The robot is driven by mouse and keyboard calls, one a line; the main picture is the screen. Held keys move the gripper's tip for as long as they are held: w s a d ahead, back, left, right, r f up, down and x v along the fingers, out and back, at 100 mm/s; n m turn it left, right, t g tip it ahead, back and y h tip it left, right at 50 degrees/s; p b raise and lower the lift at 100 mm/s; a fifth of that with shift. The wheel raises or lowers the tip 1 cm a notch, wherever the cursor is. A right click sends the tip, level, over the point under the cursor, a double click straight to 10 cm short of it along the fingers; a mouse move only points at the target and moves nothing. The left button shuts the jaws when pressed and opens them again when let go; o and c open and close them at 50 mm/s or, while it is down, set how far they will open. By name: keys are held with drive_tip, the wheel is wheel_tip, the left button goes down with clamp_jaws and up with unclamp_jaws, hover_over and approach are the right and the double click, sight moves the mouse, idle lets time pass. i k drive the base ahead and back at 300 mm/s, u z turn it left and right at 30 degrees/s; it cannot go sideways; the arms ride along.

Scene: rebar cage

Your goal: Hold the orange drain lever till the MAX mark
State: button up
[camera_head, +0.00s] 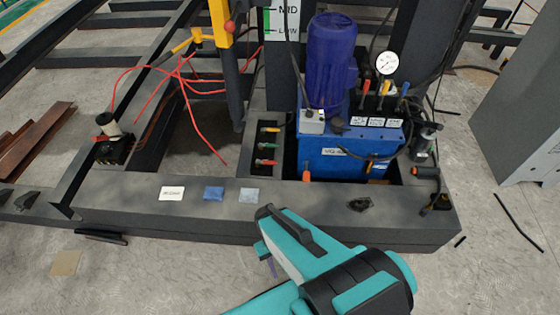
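A blue hydraulic power unit (330,155) with a purple motor (332,62) stands on the dark steel frame. Another orange handle (306,173) stands low at the unit's front. I cannot tell which orange one is the drain lever. A level scale (284,18) shows MID and LOW; no MAX mark is in view. My teal and black gripper (266,252) is in front of the frame, apart from the levers; its opening is unclear.
A round gauge (387,63) stands behind the levers. Dark hoses hang around the unit. Red cables (190,90) loop near a yellow post (221,25) at left. Coloured fittings (268,146) sit left of the unit. A grey cabinet (520,105) stands at right.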

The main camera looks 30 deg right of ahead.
sight(306, 174)
drive_tip(key=z, duration=0.3)
drive_tip(key=k, duration=1.65)
drive_tip(key=u, duration=0.3)
drive_tip(key=i, duration=1)
